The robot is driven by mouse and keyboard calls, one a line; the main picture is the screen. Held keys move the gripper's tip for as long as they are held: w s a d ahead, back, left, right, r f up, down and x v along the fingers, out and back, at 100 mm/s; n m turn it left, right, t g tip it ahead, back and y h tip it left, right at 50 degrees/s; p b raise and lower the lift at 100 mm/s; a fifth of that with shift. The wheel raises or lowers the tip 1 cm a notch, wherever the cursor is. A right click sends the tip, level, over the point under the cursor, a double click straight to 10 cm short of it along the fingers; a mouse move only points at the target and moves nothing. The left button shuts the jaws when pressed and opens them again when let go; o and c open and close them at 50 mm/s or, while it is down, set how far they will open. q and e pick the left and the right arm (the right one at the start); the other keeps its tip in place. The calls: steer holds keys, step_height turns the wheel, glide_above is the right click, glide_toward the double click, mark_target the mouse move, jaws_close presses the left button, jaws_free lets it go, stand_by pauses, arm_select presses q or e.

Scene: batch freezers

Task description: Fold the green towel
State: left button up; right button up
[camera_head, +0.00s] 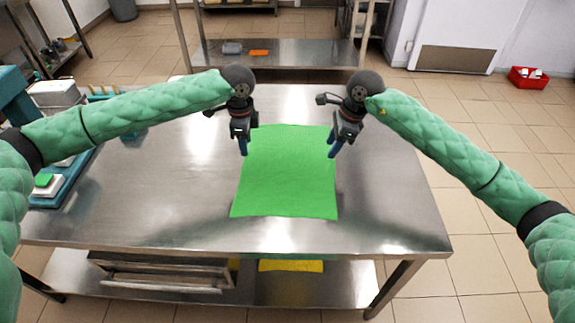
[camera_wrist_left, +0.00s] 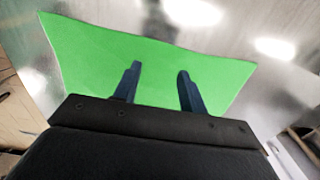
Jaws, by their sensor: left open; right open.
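The green towel (camera_head: 288,175) lies flat and spread out on the steel table, roughly rectangular, a little wider at its near edge. It also shows in the left wrist view (camera_wrist_left: 150,60). My left gripper (camera_head: 244,150) is over the towel's left edge, toward the far left corner. In the left wrist view its two blue fingers (camera_wrist_left: 156,82) are apart with nothing held between them, and the towel shows behind them. My right gripper (camera_head: 333,152) is at the towel's right edge, toward the far right corner, and open. I cannot tell whether either gripper touches the cloth.
The steel table (camera_head: 390,215) is bare around the towel. A blue tray (camera_head: 62,185) with items stands at its left end. A lower shelf (camera_head: 310,288) holds a yellow thing (camera_head: 291,266). Another steel table (camera_head: 300,55) stands behind, and a red bin (camera_head: 527,80) is on the floor.

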mark_target(249, 164)
arm_select(q)
steer(key=shift+f, duration=3.1)
arm_select(e)
steer(key=shift+f, duration=3.1)
arm_select(q)
steer(key=shift+f, duration=0.15)
arm_select(e)
steer(key=shift+f, duration=0.15)
arm_select(q)
jaws_close()
arm_select(e)
jaws_close()
arm_select(q)
steer(key=shift+r, duration=0.2)
